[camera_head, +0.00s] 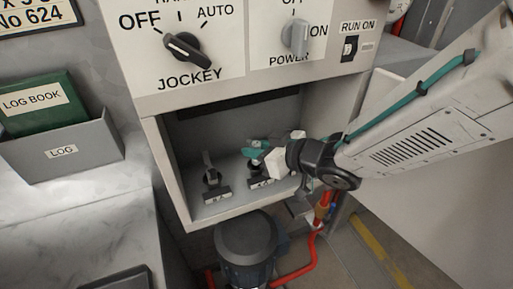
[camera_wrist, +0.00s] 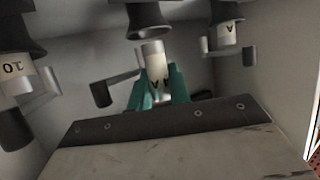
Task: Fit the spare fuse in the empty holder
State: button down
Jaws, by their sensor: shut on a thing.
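My gripper (camera_wrist: 160,84), with teal fingers, is shut on a white fuse (camera_wrist: 156,65) with a metal cap and dark lettering. The fuse's capped end points at a dark round cup of a holder (camera_wrist: 148,20) in the wrist view; I cannot tell whether they touch. In the head view my gripper (camera_head: 261,152) is inside the open compartment, above the middle holder (camera_head: 260,173). The fuse cannot be made out clearly there. In the wrist view, one holder at the left has a fuse marked 10 (camera_wrist: 14,77), and one at the right has a lettered fuse (camera_wrist: 227,35).
The compartment's side walls and front lip (camera_head: 218,214) surround my gripper closely. Another holder (camera_head: 212,176) stands to its left. The JOCKEY knob (camera_head: 187,48) and POWER knob (camera_head: 296,36) are on the panel above. A log book (camera_head: 35,103) sits at the left.

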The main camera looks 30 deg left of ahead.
jog(key=shift+f, duration=0.15)
jog(key=shift+f, duration=0.5)
jog(key=shift+f, duration=0.5)
dwell(0.5)
jog(key=shift+f, duration=0.35)
jog(key=shift+f, duration=0.15)
jog(key=c, duration=1.2)
grip_release()
